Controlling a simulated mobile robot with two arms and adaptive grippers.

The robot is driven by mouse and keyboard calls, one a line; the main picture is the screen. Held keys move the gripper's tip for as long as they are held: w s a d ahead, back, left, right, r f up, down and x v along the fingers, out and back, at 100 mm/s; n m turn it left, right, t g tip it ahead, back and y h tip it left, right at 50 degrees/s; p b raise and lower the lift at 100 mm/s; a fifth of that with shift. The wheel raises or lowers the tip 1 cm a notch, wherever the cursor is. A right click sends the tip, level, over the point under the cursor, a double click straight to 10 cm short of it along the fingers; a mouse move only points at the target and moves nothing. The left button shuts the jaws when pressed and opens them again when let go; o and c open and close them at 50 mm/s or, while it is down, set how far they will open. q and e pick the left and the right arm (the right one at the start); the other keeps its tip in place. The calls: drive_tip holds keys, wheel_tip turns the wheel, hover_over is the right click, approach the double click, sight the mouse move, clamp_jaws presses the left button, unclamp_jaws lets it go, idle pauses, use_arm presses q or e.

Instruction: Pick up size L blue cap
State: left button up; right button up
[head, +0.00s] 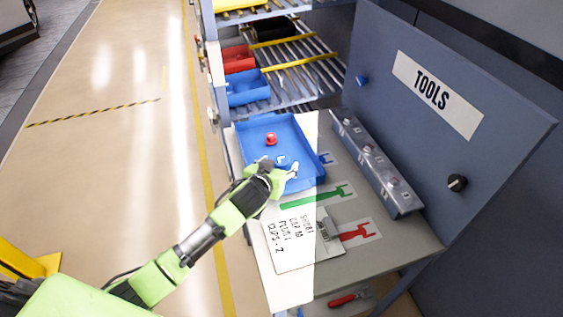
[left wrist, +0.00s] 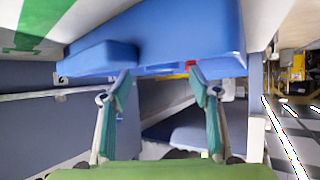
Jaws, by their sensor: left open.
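A blue tray (head: 303,130) lies on the workbench. Inside it, a white L mark shows on a blue patch (head: 281,159), which may be the L blue cap; its shape blends with the tray. A red cap (head: 271,139) stands farther back in the tray. My left gripper (head: 289,171) is over the tray's near part, close to the L mark. In the left wrist view my left gripper (left wrist: 158,82) is open with its fingers apart, and no held object shows between them. The tray (left wrist: 190,35) fills the top there. My right gripper is not in view.
A grey rail (head: 380,165) with several small marked fittings stands right of the tray, before the TOOLS panel (head: 440,95). A clipboard (head: 295,240) lies nearer on the bench. Behind are a roller rack (head: 300,75), a red bin (head: 238,60) and a blue bin (head: 247,88).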

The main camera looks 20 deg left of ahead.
sight(281, 161)
use_arm(q)
drive_tip(key=shift+w, duration=0.25)
drive_tip(key=x, duration=0.1)
drive_tip(key=p+x, duration=0.1)
drive_tip(key=x, duration=0.1)
drive_tip(key=shift+a, duration=0.2)
drive_tip(key=shift+w+f, duration=0.45)
drive_tip(key=shift+w, duration=0.15)
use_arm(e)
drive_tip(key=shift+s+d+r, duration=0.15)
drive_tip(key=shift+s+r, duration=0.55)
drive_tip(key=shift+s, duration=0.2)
use_arm(q)
drive_tip(key=shift+c, duration=0.3)
drive_tip(key=c, duration=1)
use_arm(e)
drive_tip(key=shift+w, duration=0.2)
